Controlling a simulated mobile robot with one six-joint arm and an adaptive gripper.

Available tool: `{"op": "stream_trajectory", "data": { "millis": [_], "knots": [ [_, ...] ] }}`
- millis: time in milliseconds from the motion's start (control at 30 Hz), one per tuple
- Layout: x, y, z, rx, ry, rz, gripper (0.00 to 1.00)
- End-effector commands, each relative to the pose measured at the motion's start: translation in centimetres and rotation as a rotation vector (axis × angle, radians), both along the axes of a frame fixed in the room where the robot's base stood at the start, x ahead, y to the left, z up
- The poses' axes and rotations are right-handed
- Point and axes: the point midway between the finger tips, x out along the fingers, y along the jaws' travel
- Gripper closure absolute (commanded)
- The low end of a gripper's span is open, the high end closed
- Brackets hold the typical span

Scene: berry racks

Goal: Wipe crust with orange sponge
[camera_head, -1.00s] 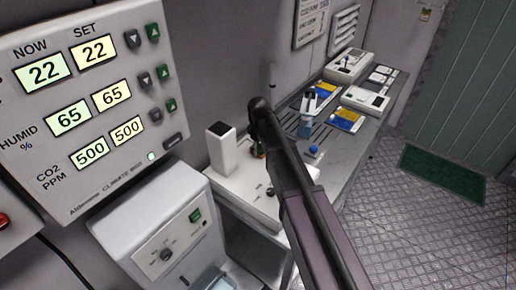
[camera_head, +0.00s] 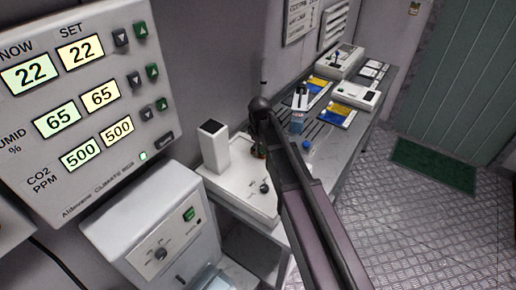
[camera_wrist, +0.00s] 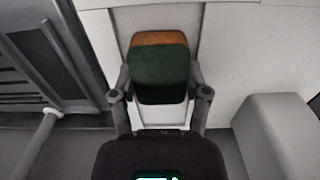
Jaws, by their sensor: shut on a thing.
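My gripper (camera_wrist: 160,92) is shut on an orange sponge (camera_wrist: 158,39) with a dark green face. In the wrist view the sponge sits between the two fingers, with its green side toward the camera and an orange band along the far edge. Beyond it is a pale flat surface. In the head view my arm hides most of the gripper, beside the white bench device. I cannot make out any crust in either view, and cannot tell whether the sponge touches the surface.
A white device with an upright block (camera_head: 213,146) stands at the near end of the grey bench (camera_head: 335,140). A bottle (camera_head: 298,121), blue-yellow packets (camera_head: 340,114) and instruments (camera_head: 358,95) lie farther along. The climate panel (camera_head: 85,105) is at left.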

Motion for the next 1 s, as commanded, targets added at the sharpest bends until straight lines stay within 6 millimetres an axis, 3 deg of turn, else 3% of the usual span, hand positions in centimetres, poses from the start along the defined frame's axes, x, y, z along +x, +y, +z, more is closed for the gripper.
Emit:
{"op": "stream_trajectory", "data": {
  "millis": [333,1000],
  "knots": [
    [0.0,0.0,0.5,0.0,0.0,0.0,0.78],
    [0.0,0.0,5.2,0.0,0.0,0.0,0.78]
  ]
}}
